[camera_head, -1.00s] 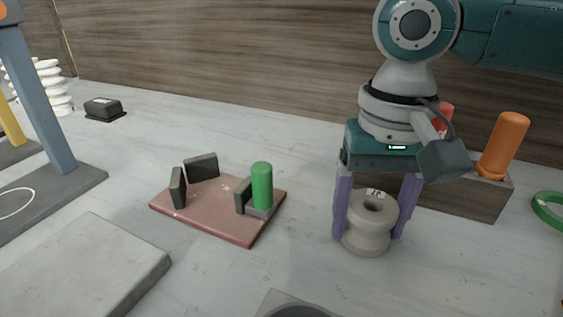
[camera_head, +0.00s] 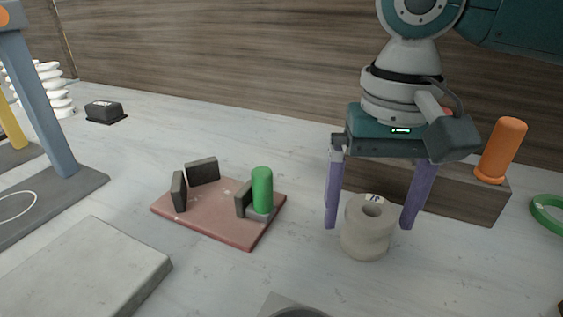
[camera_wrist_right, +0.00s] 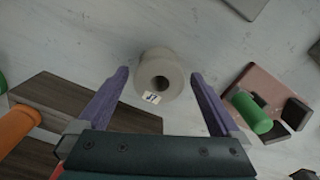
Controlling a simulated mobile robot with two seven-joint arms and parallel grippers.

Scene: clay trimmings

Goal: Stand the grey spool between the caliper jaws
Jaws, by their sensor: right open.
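The grey spool (camera_head: 366,240) stands upright on the table, its round hole facing up and a small white label on its top rim. It also shows in the right wrist view (camera_wrist_right: 172,86). My right gripper (camera_head: 368,228) is open, with its purple fingers spread on either side of the spool and a gap at each side. The caliper is a reddish plate (camera_head: 215,219) left of the spool, with dark upright jaw blocks (camera_head: 202,171) and a green cylinder (camera_head: 262,189) at its right side. My left gripper is not in view.
A wooden block (camera_head: 465,196) with an orange peg (camera_head: 502,150) stands behind my right gripper. A green ring (camera_head: 548,213) lies at far right. A grey slab (camera_head: 85,268) and a blue post (camera_head: 45,100) are at left. Table between caliper and spool is clear.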

